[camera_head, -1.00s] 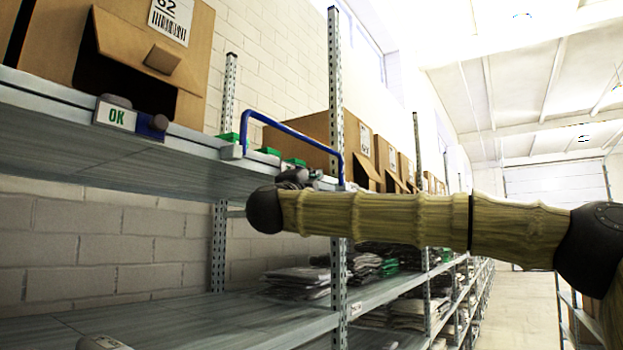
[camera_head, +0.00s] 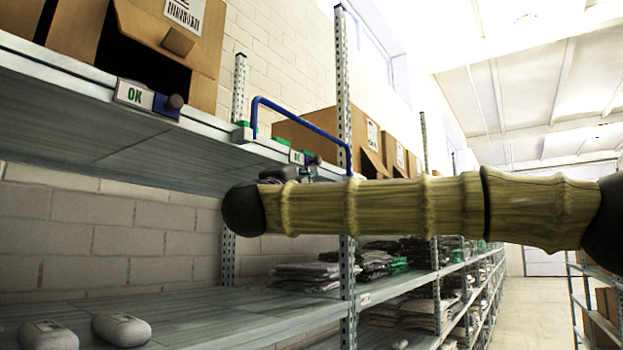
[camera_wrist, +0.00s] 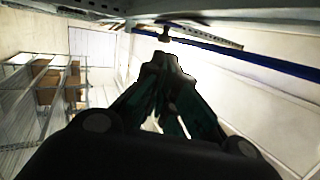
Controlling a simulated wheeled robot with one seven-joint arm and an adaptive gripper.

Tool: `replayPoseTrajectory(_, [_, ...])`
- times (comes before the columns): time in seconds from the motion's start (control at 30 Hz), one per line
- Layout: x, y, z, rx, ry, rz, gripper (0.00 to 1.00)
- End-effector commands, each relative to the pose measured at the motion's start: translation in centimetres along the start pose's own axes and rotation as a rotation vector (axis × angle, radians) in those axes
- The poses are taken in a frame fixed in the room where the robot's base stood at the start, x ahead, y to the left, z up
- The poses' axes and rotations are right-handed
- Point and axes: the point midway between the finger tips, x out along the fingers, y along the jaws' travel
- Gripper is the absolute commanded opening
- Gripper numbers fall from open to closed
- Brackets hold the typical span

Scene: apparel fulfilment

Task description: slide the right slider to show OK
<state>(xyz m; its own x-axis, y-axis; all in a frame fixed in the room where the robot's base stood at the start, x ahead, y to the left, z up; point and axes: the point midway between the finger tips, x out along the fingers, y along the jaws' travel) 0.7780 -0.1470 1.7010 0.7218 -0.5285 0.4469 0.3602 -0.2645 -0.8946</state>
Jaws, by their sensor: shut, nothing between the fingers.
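The right slider (camera_head: 297,157) sits on the upper shelf's front edge, beside the blue bar (camera_head: 300,120). Its small plate shows green lettering, partly readable as OK, and a dark knob is at its right end. The left slider (camera_head: 135,95) clearly shows a green OK, with its blue part and brown knob to the right. My gripper (camera_wrist: 163,62) is shut and empty in the wrist view, its tips just below a brownish knob (camera_wrist: 165,36) under the shelf edge. I cannot tell whether they touch. In the head view my arm mostly hides the gripper.
Cardboard boxes (camera_head: 165,45) stand on the upper shelf. A steel upright (camera_head: 343,90) is close beside my arm. Two grey rounded objects (camera_head: 121,330) lie on the lower shelf, with folded clothes (camera_head: 305,273) farther along. The aisle is to the right.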

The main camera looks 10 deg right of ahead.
Motion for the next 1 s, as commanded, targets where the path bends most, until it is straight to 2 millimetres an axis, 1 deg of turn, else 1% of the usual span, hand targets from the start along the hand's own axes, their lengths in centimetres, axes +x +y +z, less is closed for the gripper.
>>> replayPoseTrajectory(0.03, [-1.0,0.1,0.0,0.0,-0.002,-0.002,0.0])
replayPoseTrajectory(0.1, [-1.8,0.1,0.0,0.0,-0.001,-0.001,0.0])
replayPoseTrajectory(0.3, [-3.3,0.0,0.1,0.0,-0.002,-0.001,0.0])
replayPoseTrajectory(1.0, [-3.4,-0.1,0.0,0.001,-0.001,0.0,0.0])
